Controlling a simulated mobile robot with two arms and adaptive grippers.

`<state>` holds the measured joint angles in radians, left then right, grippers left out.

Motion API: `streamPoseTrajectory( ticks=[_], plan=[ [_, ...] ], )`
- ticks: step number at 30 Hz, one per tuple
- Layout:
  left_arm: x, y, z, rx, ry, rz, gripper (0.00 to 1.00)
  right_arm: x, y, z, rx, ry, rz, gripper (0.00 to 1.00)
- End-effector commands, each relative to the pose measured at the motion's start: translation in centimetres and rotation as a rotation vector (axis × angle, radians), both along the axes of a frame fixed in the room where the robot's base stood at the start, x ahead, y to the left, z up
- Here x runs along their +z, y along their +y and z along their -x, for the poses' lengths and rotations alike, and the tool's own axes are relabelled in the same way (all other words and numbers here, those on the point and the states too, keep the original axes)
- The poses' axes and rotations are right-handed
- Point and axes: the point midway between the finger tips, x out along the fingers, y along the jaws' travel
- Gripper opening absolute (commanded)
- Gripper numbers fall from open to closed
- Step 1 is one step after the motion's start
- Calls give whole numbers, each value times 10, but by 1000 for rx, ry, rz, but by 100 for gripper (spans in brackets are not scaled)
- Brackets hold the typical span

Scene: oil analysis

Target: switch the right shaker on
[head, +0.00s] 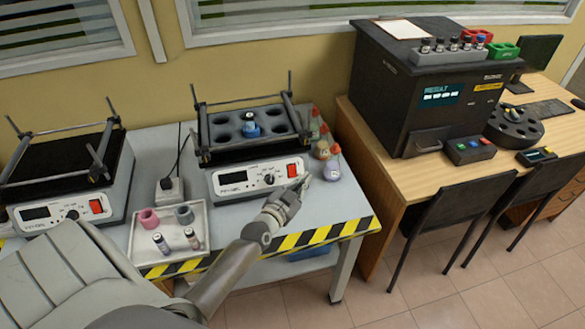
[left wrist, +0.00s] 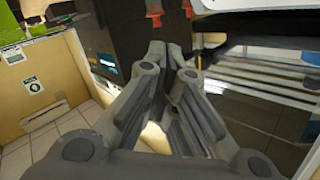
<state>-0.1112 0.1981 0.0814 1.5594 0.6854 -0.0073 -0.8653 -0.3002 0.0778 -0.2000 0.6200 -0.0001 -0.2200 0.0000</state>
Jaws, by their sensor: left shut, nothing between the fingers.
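The right shaker (head: 246,187) stands on the grey bench in the head view. Its front panel has a dark display, a knob (head: 269,179) and a red switch (head: 292,170) at the right end. Its black holed tray carries a blue-capped bottle (head: 251,129). My left gripper (head: 303,183) is shut and empty, with its tips just below and right of the red switch. I cannot tell whether they touch the panel. In the left wrist view the closed fingers (left wrist: 168,50) fill the middle, and the switch cannot be made out. My right gripper is not in view.
Several small flasks with red stoppers (head: 333,149) stand close right of the shaker. A white tray (head: 139,262) with cups and vials lies to its left, beside a power socket (head: 169,190). A left shaker (head: 119,190) and a large black analyser (head: 378,98) flank it.

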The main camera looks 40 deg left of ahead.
Motion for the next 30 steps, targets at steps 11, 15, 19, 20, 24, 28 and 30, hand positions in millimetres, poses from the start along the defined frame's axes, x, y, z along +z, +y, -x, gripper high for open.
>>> streamPoseTrajectory(
  ticks=[11, 15, 19, 20, 24, 28, 30],
  plan=[
    [-16, 20, -17, 0, -1, -2, 0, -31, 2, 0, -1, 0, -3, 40],
    [-23, 33, -29, -1, -1, -3, 0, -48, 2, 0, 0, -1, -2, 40],
    [-28, 45, -38, 0, 0, -2, 0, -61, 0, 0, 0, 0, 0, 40],
    [-29, 47, -40, 0, 0, -3, 0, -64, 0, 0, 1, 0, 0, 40],
    [-32, 56, -48, -1, 1, -2, 0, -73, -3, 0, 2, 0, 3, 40],
    [-33, 60, -52, -2, 2, -1, 0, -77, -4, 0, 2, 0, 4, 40],
    [-33, 61, -53, -1, 2, 0, 0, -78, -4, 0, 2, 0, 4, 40]
  ],
)
